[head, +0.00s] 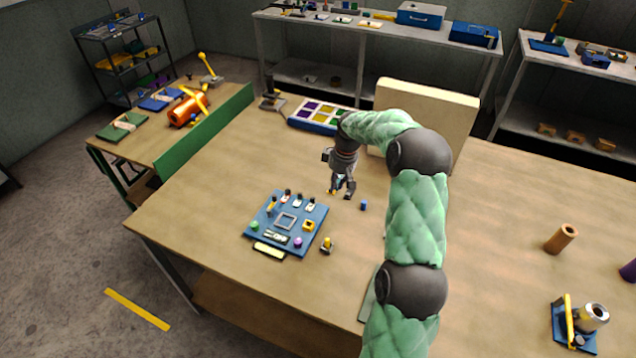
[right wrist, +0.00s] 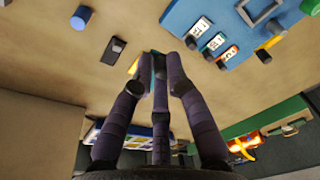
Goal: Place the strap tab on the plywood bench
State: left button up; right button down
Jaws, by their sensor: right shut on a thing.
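My right gripper (head: 341,188) is low over the plywood bench (head: 210,205), behind and to the right of the blue board. Its fingers (right wrist: 160,68) are shut on a small thin piece, mostly hidden between them. A yellow edge (right wrist: 133,66) and a dark teal strip show at the fingertips in the right wrist view; I take this piece for the strap tab. I cannot tell whether it touches the bench top. My left gripper is not in view.
The blue board (head: 262,238) with several small parts lies nearby. A blue cylinder (head: 364,204) and a small black piece (right wrist: 117,48) are close to the gripper. A coloured tray (head: 312,127) and a cream panel (head: 455,115) stand behind. The bench's left part is clear.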

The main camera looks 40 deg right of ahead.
jog(key=w+a+m, duration=0.4)
jog(key=a+m, duration=0.1)
jog(key=a, duration=0.2)
jog(key=b, duration=0.2)
send_over(313, 187)
jog(key=f, duration=0.9)
jog(key=shift+s, duration=0.35)
jog(key=shift+w+f, duration=0.1)
jog(key=shift+f, duration=1.7)
